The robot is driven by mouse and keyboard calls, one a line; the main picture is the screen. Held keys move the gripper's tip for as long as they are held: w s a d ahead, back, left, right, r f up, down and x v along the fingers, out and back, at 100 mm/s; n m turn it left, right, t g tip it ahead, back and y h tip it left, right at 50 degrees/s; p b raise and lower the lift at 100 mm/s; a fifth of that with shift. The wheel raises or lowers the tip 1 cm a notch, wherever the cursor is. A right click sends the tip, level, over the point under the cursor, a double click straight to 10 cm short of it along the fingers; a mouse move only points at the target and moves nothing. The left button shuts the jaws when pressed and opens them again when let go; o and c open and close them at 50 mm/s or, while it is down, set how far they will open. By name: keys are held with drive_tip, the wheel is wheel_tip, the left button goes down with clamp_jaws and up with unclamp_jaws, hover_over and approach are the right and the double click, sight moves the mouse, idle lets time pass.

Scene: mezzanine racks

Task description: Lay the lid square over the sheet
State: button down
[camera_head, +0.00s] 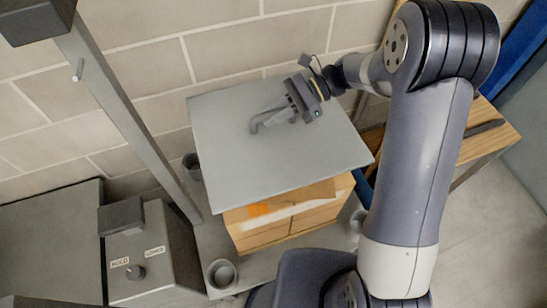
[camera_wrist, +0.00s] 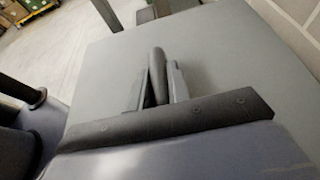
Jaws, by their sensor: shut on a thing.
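The lid (camera_head: 235,150) is a flat grey plate with a raised bar handle (camera_head: 264,121). My gripper (camera_head: 277,115) is shut on this handle; in the wrist view the handle (camera_wrist: 157,75) stands between the two fingers. The lid is over a stack of tan cartons (camera_head: 285,222) and overhangs its front, where an orange mark shows. The lid looks turned a little against the stack. I cannot tell whether it touches the stack or hangs just above it. A thin brown edge (camera_head: 318,191) shows below the lid's front; whether this is the sheet is unclear.
Grey cups (camera_head: 221,273) stand at the corners of the base around the stack. A grey post (camera_head: 115,110) rises close to the lid's left. A control box (camera_head: 150,255) with a knob is at lower left. A block wall (camera_head: 220,50) is behind; a wooden-topped table (camera_head: 480,140) is right.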

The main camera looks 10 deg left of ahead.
wheel_tip(320, 180, down, 10)
drive_tip(key=shift+f, duration=0.25)
idle(0.4)
drive_tip(key=shift+f, duration=0.1)
drive_tip(key=shift+f, duration=0.15)
drive_tip(key=c, duration=1.3)
unclamp_jaws()
drive_tip(key=shift+r, duration=0.3)
drive_tip(key=b+v, duration=0.1)
drive_tip(key=v, duration=1.1)
drive_tip(key=shift+s+d+f, duration=0.1)
